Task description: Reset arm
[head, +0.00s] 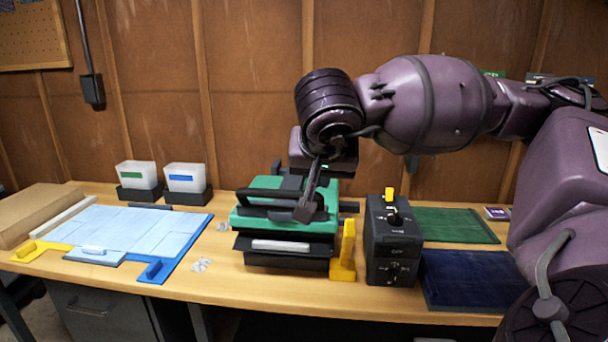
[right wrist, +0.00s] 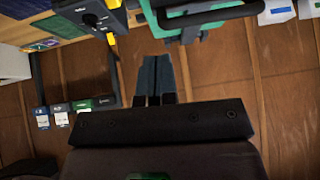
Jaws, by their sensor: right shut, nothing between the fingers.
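My right arm reaches in from the right in the head view. My left gripper is in neither view.
A black control box (head: 393,242) with knobs stands right of the machine, a yellow lever (head: 347,250) between them. Green (head: 455,225) and navy (head: 470,280) mats lie further right. A light-blue panelled board (head: 130,228) and two white bins (head: 186,177) are left.

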